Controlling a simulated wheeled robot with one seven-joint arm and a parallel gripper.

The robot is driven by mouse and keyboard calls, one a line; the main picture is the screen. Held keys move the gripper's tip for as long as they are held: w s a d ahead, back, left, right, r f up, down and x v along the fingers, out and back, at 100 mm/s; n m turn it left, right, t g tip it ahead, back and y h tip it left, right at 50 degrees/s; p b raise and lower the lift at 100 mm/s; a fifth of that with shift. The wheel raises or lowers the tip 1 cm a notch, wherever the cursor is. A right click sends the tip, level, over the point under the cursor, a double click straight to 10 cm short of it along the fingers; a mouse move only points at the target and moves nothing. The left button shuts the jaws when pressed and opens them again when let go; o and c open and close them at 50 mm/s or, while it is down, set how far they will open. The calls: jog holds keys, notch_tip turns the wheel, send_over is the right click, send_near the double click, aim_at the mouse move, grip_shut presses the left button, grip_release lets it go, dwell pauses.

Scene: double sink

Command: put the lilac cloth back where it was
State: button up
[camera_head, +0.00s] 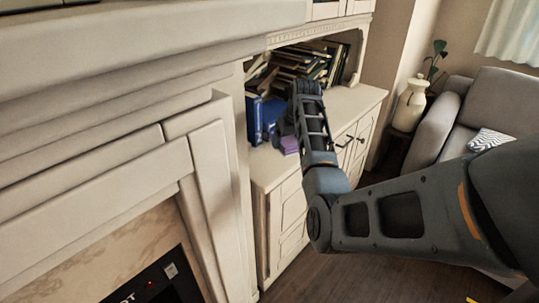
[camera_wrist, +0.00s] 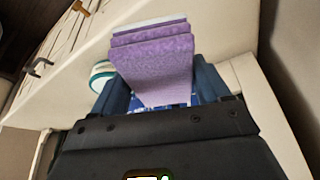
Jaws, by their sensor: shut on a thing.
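The lilac cloth (camera_wrist: 155,62) is a folded, layered pad between the two fingers of my gripper (camera_wrist: 160,88) in the wrist view. My gripper is shut on it. In the head view a small lilac patch of the cloth (camera_head: 290,145) shows beside my gripper (camera_head: 284,132), at the cabinet top. My arm hides part of that area. I cannot tell whether the cloth touches the cabinet top.
Blue books (camera_head: 262,118) stand left of my gripper on the white cabinet (camera_head: 355,101), with a pile of books (camera_head: 300,62) behind. A white and green round object (camera_wrist: 101,75) is near the cloth. The fireplace surround (camera_head: 212,150) stands close on the left.

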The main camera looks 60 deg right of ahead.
jog(key=w+f, duration=0.1)
jog(key=w+a+f, duration=0.1)
jog(key=w, duration=0.1)
jog(key=w+a+f, duration=0.1)
jog(key=w, duration=0.1)
jog(key=shift+f, duration=0.15)
jog(key=shift+f+p, duration=0.5)
jog(key=shift+f, duration=1.45)
jog(key=o, duration=0.9)
jog(key=shift+s+r, duration=0.1)
jog(key=v, duration=1.2)
jog(key=shift+b, duration=0.35)
